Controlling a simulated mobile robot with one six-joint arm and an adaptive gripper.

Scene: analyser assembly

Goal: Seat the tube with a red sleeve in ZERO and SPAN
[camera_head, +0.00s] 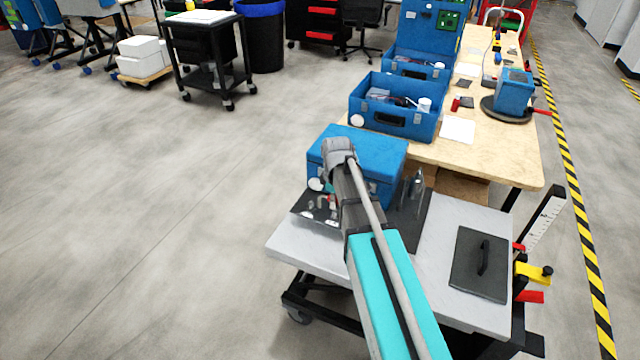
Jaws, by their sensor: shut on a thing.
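A blue analyser case (375,160) stands on the grey cart, with a black panel (306,213) in front of it bearing small fittings. My arm reaches up from the bottom right, over the case. My gripper (334,204) is at the panel, mostly hidden behind my wrist. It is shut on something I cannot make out. A small fleck of red shows beside it, too small to tell whether it is the tube's sleeve. No tube shows clearly, and I cannot read any ZERO or SPAN marking.
The cart's pale top (465,212) is bare around a dark plate with a handle (482,255). A dark mat (408,218) lies right of the case. Behind, a wooden bench (500,158) carries open blue cases (385,105) and a blue device (514,92). Floor at left is clear.

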